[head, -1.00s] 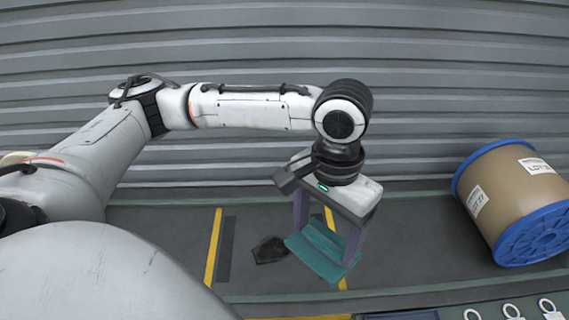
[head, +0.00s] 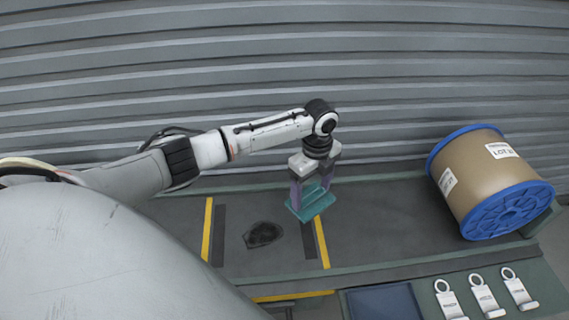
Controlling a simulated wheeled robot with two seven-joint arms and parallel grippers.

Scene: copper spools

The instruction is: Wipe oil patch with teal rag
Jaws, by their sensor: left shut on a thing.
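My left gripper (head: 312,190) points down and is shut on the teal rag (head: 312,203), which hangs below its fingers. The rag is over the right part of the yellow-marked area, close to the right yellow line. The dark oil patch (head: 262,235) lies on the grey surface between the two yellow lines, to the left of and nearer than the rag. In this view the rag and the patch are apart. I cannot tell whether the rag touches the surface. My right gripper is not in view.
A large spool (head: 488,182) with blue flanges lies on its side at the right. Several white ringed tags (head: 484,296) and a dark blue mat (head: 384,302) lie at the front right. A grey corrugated wall (head: 400,80) stands behind.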

